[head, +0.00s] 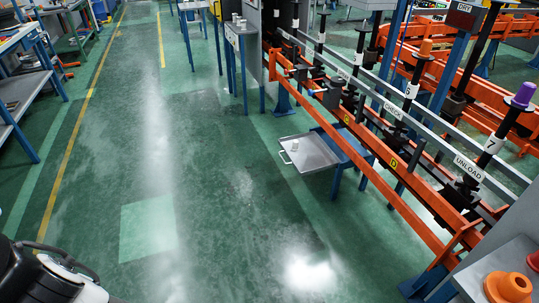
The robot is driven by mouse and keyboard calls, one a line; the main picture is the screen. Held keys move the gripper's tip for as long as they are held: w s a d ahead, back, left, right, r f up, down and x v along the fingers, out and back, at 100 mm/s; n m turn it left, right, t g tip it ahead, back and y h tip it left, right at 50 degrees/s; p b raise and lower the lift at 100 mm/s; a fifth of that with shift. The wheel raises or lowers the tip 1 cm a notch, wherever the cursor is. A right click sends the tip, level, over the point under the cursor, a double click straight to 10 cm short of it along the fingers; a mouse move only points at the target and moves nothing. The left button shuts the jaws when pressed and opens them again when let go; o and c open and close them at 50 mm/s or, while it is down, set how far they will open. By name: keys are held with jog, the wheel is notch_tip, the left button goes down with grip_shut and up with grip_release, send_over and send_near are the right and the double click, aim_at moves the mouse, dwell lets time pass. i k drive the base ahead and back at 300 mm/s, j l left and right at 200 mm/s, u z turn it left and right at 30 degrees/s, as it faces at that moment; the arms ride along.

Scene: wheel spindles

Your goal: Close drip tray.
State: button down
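The drip tray (316,157) is a flat grey metal tray at the middle right of the head view. It sticks out into the aisle from a low blue stand (345,141) under the orange rail line. A handle (285,157) is on its left edge, facing the aisle. A small pale cup-like object (294,146) sits on the tray near that edge. My gripper is not in view. A black and white part at the lower left looks like my own body.
The green floor (200,110) left of the tray is open. Orange rails (395,190) with upright spindles run along the right. A small blue-legged table (241,40) stands beyond the tray. Workbenches line the left. A grey surface with an orange ring-shaped part (508,288) is at the lower right.

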aim_at(313, 156)
jog(key=i+j, duration=0.2)
jog(key=i, duration=0.15)
jog(key=i+j+u, duration=0.1)
jog(key=i, duration=0.25)
jog(key=i+j, duration=0.2)
jog(key=i, duration=0.15)
jog(key=i+z, duration=0.45)
jog(key=i+j+z, duration=0.1)
jog(key=i+z, duration=0.75)
jog(key=i+j+z, duration=0.25)
jog(key=i+z, duration=0.25)
jog(key=i, duration=0.1)
